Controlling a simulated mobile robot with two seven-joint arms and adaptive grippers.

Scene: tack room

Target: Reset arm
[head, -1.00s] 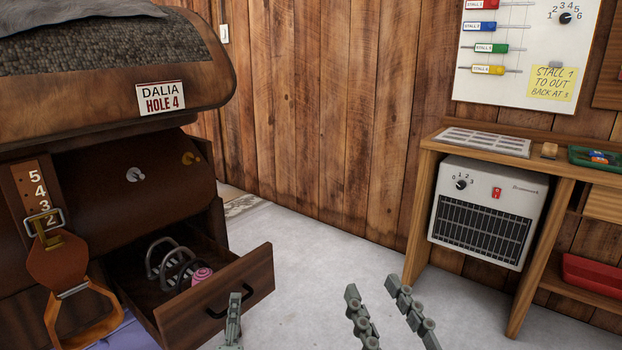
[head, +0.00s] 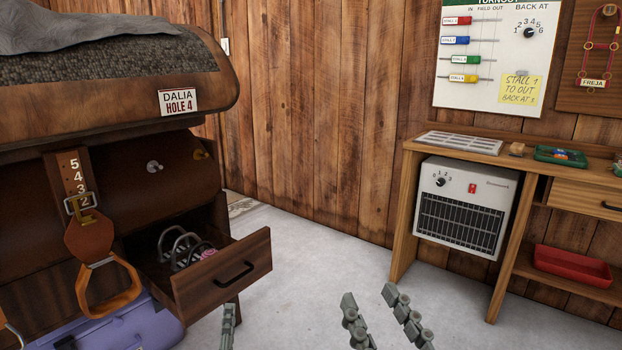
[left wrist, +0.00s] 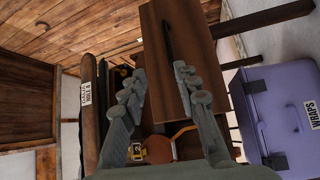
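My left gripper (head: 227,327) shows at the bottom of the head view, seen edge-on. In the left wrist view its two fingers (left wrist: 160,73) are spread with nothing between them. The open drawer (left wrist: 178,65) of the saddle stand lies beyond them. My right gripper (head: 370,298) is at the bottom centre of the head view. Its two fingers stand apart, with only bare floor seen between them. Both grippers' lower parts are cut off by the head view's edge.
The pulled-out drawer (head: 222,279) holds metal bits and something pink. A stirrup strap (head: 90,237) hangs beside it, above a purple box (head: 135,325). At right stands a wooden desk (head: 404,210) with a heater (head: 462,207) and red tray (head: 572,266). Grey floor (head: 300,260) between is clear.

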